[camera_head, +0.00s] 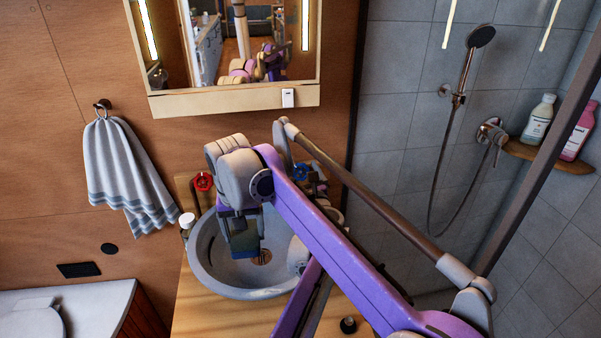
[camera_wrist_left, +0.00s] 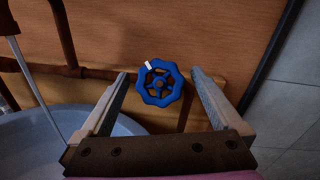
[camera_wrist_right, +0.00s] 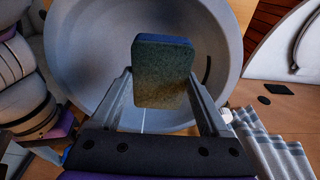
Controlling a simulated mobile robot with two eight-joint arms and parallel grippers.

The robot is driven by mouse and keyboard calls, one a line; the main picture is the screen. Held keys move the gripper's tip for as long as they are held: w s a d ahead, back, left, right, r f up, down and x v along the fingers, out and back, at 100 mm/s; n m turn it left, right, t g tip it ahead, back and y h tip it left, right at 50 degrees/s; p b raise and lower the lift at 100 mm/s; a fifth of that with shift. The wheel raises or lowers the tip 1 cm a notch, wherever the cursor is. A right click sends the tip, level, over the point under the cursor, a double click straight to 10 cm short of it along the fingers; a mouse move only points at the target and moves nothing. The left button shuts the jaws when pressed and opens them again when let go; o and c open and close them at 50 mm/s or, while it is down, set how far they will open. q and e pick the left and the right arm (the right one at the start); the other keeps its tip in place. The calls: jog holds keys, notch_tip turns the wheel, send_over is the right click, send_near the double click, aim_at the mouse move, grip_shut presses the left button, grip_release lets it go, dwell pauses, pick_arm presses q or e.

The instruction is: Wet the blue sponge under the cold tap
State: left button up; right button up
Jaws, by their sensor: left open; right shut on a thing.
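The blue tap wheel (camera_head: 300,172) is on the wall behind the basin. In the left wrist view the blue wheel (camera_wrist_left: 160,82) shows between the two spread fingers of my open left gripper (camera_wrist_left: 159,74); I cannot tell whether they touch it. A thin pale line (camera_wrist_left: 35,85) runs down to the basin there; I cannot tell whether it is water.
A red tap wheel (camera_head: 203,181) sits left of the blue one. The wooden counter (camera_head: 200,318) carries a small white-capped bottle (camera_head: 187,222) at the basin's left. A mirror (camera_head: 230,98) hangs above. A towel (camera_head: 125,175) hangs at left. My left arm crosses the basin's right side.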

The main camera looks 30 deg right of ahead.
pick_arm(q)
jog(key=c, duration=1.4)
jog(key=shift+o, duration=0.2)
jog(key=shift+m+h, duration=0.3)
jog(key=shift+m, duration=0.2)
jog(key=m+h, duration=0.2)
jog(key=m, duration=0.2)
jog(key=shift+a+g, duration=0.1)
jog(key=shift+g, duration=0.2)
jog(key=shift+m+g+h+p, duration=0.35)
jog(key=shift+m+h, duration=0.2)
jog(key=shift+m, duration=0.7)
jog(key=shift+m+g+h+p, duration=0.2)
jog(key=shift+m+g+h, duration=0.25)
jog(key=shift+m, duration=0.8)
jog(key=o, duration=1.4)
jog(key=shift+c, duration=0.2)
